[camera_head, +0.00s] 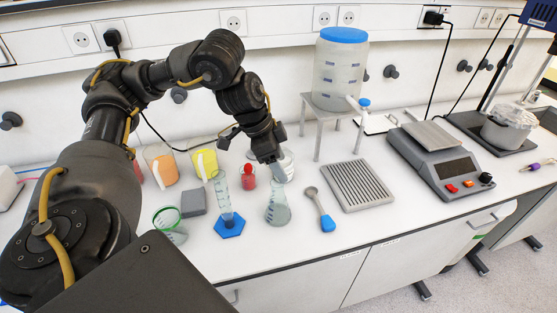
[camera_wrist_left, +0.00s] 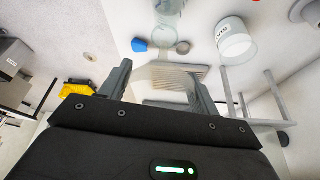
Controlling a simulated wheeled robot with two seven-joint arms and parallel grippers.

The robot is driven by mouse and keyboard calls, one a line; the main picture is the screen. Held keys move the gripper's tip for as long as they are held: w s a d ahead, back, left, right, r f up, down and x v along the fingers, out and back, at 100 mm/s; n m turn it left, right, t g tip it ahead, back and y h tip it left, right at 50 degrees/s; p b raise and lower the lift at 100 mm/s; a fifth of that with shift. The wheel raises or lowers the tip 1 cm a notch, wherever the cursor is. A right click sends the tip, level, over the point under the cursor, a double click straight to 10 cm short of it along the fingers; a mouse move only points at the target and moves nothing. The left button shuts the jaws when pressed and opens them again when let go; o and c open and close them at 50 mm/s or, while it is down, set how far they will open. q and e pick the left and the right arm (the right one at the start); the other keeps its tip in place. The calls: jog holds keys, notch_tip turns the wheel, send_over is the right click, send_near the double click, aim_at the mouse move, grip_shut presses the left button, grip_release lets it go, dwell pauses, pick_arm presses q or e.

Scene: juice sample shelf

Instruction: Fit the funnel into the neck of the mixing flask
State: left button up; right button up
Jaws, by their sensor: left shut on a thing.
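The mixing flask (camera_head: 278,213), clear and conical, stands upright on the white bench, its neck just below my left gripper (camera_head: 268,160). In the left wrist view, my left gripper (camera_wrist_left: 160,80) is shut on a pale translucent thing, the funnel (camera_wrist_left: 168,74) as far as I can tell, though its outline is faint. In the head view, the funnel is hard to make out against the fingers and the white jar behind. I cannot tell whether it touches the flask's neck. My right gripper is not in view.
A measuring cylinder on a blue base (camera_head: 229,224) stands left of the flask. A blue-handled spoon (camera_head: 327,223) and a ribbed grey tray (camera_head: 361,186) lie to the right. Orange (camera_head: 162,163) and yellow (camera_head: 204,164) jugs stand behind. A tank (camera_head: 338,75) sits on a stand.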

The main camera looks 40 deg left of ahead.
pick_arm(q)
jog(key=shift+p, duration=0.3)
jog(key=shift+f+b, duration=0.3)
jog(key=shift+f, duration=0.1)
jog(key=shift+f+b, duration=0.6)
jog(key=shift+f, duration=0.3)
jog(key=shift+p, duration=0.3)
dwell(0.6)
jog(key=shift+f+b, duration=0.6)
jog(key=shift+f, duration=0.35)
jog(key=o, duration=1)
jog(key=shift+o, duration=0.2)
